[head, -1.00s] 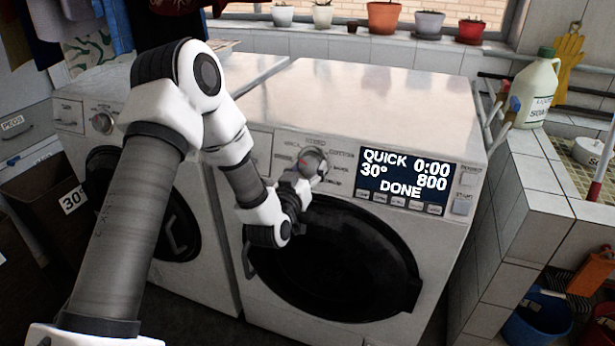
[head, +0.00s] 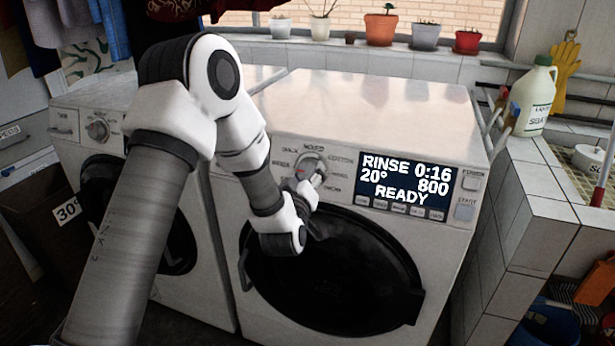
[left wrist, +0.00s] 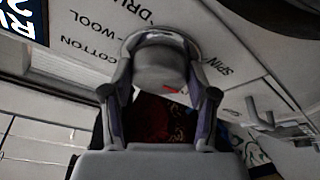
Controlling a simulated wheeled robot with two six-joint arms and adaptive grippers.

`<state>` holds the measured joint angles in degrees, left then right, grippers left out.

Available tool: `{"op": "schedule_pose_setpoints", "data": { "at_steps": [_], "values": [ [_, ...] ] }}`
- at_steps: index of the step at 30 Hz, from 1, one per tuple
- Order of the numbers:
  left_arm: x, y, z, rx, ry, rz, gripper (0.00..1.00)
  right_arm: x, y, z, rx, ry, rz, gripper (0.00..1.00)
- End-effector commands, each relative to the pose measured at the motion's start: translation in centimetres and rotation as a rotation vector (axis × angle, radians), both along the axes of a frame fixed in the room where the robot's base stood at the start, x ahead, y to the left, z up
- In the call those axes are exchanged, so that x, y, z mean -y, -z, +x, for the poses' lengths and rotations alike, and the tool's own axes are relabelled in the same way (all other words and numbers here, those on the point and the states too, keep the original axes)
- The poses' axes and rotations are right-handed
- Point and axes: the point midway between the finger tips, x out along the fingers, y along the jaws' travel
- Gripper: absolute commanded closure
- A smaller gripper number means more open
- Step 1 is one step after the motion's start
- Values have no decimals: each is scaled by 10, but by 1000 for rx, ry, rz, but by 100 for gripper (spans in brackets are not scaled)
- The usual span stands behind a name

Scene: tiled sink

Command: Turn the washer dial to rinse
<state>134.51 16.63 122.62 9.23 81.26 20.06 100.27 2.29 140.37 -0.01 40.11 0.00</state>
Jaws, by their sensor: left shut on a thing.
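The washer (head: 375,110) stands in the middle of the head view with its dark round door (head: 345,270) below the panel. Its dial (head: 311,163) is a round grey knob with a red mark, left of the display. The display (head: 405,186) reads RINSE, 0:16, 20°, 800, READY. My left gripper (head: 314,180) is at the dial. In the left wrist view the two fingers of the left gripper (left wrist: 162,95) are shut on the dial (left wrist: 160,65), one on each side. Labels COTTON, WOOL and SPIN show around it. My right gripper is not in view.
A second machine (head: 80,130) stands to the left with its own dial (head: 97,130). A tiled ledge (head: 540,200) with a detergent bottle (head: 533,100) is at the right. Potted plants (head: 380,28) line the back sill. A start button (head: 465,211) sits right of the display.

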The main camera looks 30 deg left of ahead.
Motion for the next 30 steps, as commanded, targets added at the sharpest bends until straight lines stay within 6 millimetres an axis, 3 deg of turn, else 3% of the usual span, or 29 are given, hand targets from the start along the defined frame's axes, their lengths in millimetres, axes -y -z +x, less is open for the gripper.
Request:
{"op": "schedule_pose_setpoints", "data": {
  "at_steps": [5, 6, 7, 18, 30],
  "values": [
    [0, 2, -1, -5, 1, 0, 76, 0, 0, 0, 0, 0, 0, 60],
    [0, 2, -1, -6, 1, 0, 28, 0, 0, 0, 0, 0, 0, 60],
    [0, 2, 0, -4, 1, 0, 17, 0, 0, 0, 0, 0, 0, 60],
    [2, 1, -3, -2, 1, 1, 16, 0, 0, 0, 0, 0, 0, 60],
    [26, 1, -66, -6, 2, 2, 16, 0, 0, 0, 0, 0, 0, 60]
  ]
}}
